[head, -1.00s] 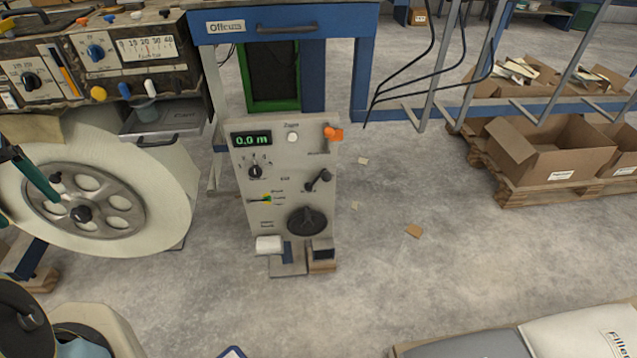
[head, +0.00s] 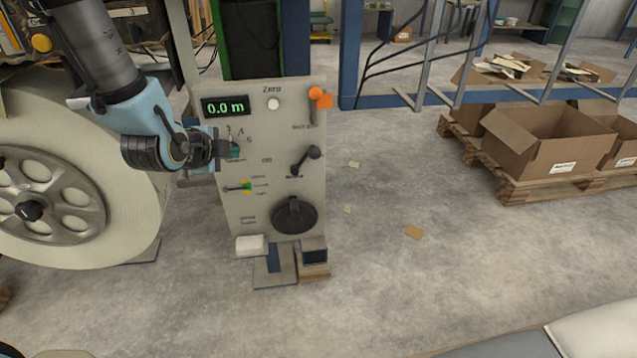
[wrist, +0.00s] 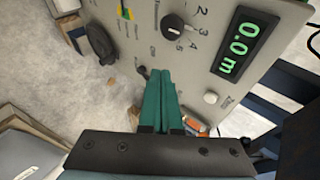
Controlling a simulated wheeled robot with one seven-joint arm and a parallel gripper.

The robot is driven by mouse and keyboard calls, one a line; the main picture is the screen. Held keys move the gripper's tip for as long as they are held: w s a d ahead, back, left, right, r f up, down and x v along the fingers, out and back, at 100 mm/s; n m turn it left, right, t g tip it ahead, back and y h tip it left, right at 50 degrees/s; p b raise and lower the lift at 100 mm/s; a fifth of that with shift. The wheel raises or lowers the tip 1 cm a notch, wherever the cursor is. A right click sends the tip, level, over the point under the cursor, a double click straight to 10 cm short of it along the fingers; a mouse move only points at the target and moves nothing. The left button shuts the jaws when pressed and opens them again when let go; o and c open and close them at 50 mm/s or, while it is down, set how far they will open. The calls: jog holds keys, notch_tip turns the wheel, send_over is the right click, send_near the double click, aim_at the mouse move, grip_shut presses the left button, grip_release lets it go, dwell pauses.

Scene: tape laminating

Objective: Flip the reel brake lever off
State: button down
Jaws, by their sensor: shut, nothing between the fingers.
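A tall grey control panel (head: 265,205) stands on the floor. A lever with an orange knob (head: 316,93) and an orange tag beside it sits at its upper right; the small lettering below it is hard to read. In the wrist view an orange part (wrist: 197,127) shows just right of my fingers, partly hidden. A black crank-like lever (head: 305,160) sits lower down the panel. My gripper (head: 235,149) is shut and empty, in front of the panel's left side, covering much of the numbered selector. Its teal fingers (wrist: 155,75) point toward the panel, apart from the orange lever in the head view.
The panel also carries a green 0.0 m display (head: 226,106), a white button (head: 273,104), a small yellow-green lever (head: 246,186) and a black handwheel (head: 294,215). A large white reel (head: 130,220) stands left. Cardboard boxes (head: 545,145) on a pallet stand right.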

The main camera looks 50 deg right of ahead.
jog(key=s+d+f+m+g+h+b, duration=0.1)
jog(key=s+d+f+m+h+b, duration=0.1)
jog(key=s+d+m, duration=0.3)
jog(key=s+d+f+m+g+h+b, duration=0.1)
jog(key=s+d+f+m+h+b, duration=0.2)
jog(key=s, duration=0.6)
jog(key=d+f+m, duration=0.1)
jog(key=d, duration=0.1)
jog(key=shift+d+f+m+g, duration=0.35)
jog(key=shift+d+m+g, duration=0.05)
jog(key=shift+d, duration=0.1)
jog(key=w+d+f, duration=0.1)
jog(key=w+d, duration=0.4)
jog(key=d, duration=0.2)
jog(key=shift+d+f+b, duration=0.2)
jog(key=shift+d+b, duration=0.1)
jog(key=shift+b, duration=0.1)
jog(key=shift+w+b, duration=0.1)
jog(key=shift+b, duration=0.3)
